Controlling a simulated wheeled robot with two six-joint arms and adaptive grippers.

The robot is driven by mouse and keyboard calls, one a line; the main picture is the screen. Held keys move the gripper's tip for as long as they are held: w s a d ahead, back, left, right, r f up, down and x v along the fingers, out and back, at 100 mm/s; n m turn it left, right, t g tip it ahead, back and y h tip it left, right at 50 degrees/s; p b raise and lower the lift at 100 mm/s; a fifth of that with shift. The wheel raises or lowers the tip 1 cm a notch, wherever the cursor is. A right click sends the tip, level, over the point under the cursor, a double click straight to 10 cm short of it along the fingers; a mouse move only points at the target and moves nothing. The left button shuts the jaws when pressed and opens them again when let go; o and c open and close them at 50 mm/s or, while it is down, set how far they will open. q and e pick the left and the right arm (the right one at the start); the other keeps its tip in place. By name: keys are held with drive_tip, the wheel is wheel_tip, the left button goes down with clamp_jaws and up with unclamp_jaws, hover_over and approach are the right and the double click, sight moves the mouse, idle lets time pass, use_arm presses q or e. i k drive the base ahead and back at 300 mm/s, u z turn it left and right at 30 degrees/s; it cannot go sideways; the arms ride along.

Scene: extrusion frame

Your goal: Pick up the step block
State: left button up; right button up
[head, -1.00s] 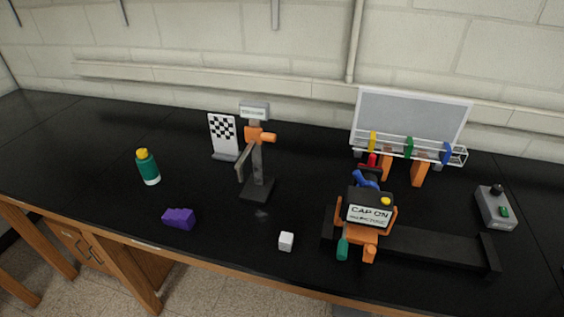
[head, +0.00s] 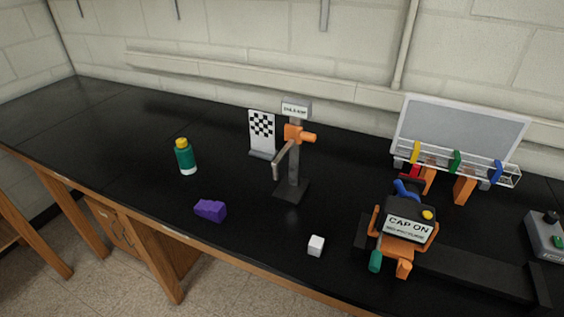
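The step block is most likely the purple block (head: 210,210) with a stepped top, lying on the black bench near its front edge, left of centre in the head view. Nothing touches it. Neither of my grippers shows in the head view.
A small white cube (head: 316,245) lies to the right of the purple block. A green bottle with a yellow cap (head: 186,158) stands behind it. A post with an orange clamp (head: 293,160) and an orange "CAP ON" fixture (head: 404,235) stand to the right. The bench (head: 110,125) is clear at left.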

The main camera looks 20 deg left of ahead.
sight(216, 212)
drive_tip(key=z, duration=2.05)
drive_tip(key=k, duration=0.95)
drive_tip(key=u, duration=1.15)
